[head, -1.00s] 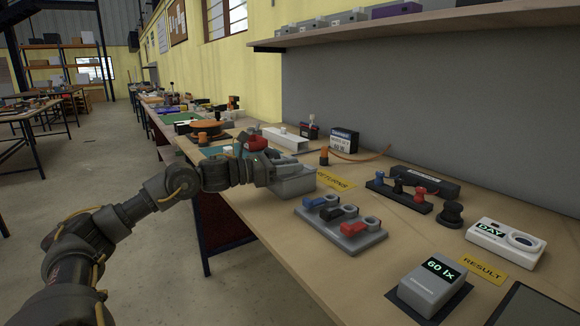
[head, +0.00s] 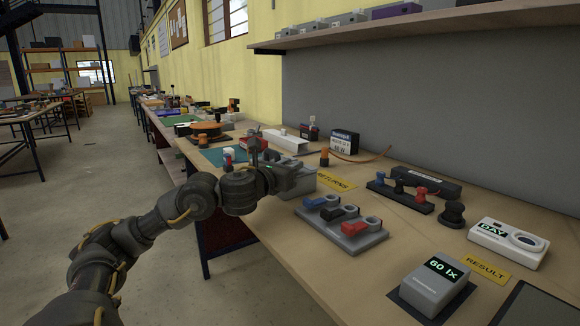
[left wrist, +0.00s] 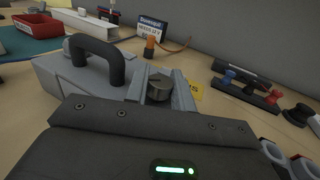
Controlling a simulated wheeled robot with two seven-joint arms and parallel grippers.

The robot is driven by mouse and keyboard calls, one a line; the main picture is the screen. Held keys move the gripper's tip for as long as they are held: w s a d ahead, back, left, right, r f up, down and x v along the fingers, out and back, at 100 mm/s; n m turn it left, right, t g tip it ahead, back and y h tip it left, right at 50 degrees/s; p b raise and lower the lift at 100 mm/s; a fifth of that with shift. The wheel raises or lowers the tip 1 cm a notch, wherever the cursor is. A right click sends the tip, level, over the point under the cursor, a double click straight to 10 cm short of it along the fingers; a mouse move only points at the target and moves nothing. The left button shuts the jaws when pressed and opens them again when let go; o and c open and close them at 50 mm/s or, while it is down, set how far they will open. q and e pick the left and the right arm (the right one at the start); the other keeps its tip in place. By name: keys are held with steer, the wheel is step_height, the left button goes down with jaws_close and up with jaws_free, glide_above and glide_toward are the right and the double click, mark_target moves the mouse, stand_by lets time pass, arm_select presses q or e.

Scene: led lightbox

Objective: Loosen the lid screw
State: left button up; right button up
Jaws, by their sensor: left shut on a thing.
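The grey box with the lid (head: 303,184) stands on the bench, mostly behind my left gripper (head: 300,172) in the head view. In the left wrist view, the lid (left wrist: 78,78) carries a black arched handle (left wrist: 97,58). A round grey metal lid screw (left wrist: 158,87) with a slot on top sits beside the handle. My left gripper's two pale fingers (left wrist: 162,91) reach down on either side of this screw and are shut on it. The screw's lower part and its thread are hidden. My right gripper is not in view.
A grey block with blue, black and red levers (head: 341,222) stands close in front of the box. A yellow RETURNS label (head: 336,179) lies beside it. A meter reading 60 lx (head: 436,285) and a DAY unit (head: 506,240) stand to the right. A red tray (left wrist: 35,32) lies behind.

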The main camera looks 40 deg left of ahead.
arm_select(q)
steer(key=n+y, duration=0.1)
steer(key=y, duration=0.1)
steer(key=shift+d+n+y, duration=0.15)
steer(key=shift+n+y, duration=0.25)
steer(key=n+g+y, duration=0.1)
steer(key=y, duration=0.1)
steer(key=n+g+y+b, duration=0.1)
steer(key=n+y, duration=0.1)
steer(key=y, duration=0.1)
steer(key=shift+n+g, duration=0.3)
steer(key=shift+g, duration=0.1)
steer(key=shift+n+g+y, duration=0.7)
steer(key=shift+y, duration=0.2)
steer(key=shift+n+g+y, duration=0.5)
steer(key=shift+n+y, duration=0.1)
steer(key=shift+n+g+y, duration=0.3)
steer(key=shift+g+y, duration=0.1)
steer(key=shift+g, duration=0.1)
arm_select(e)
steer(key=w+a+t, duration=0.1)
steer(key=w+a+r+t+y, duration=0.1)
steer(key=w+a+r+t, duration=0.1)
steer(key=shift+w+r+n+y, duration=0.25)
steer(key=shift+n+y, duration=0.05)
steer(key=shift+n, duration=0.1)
arm_select(q)
steer(key=shift+g, duration=0.3)
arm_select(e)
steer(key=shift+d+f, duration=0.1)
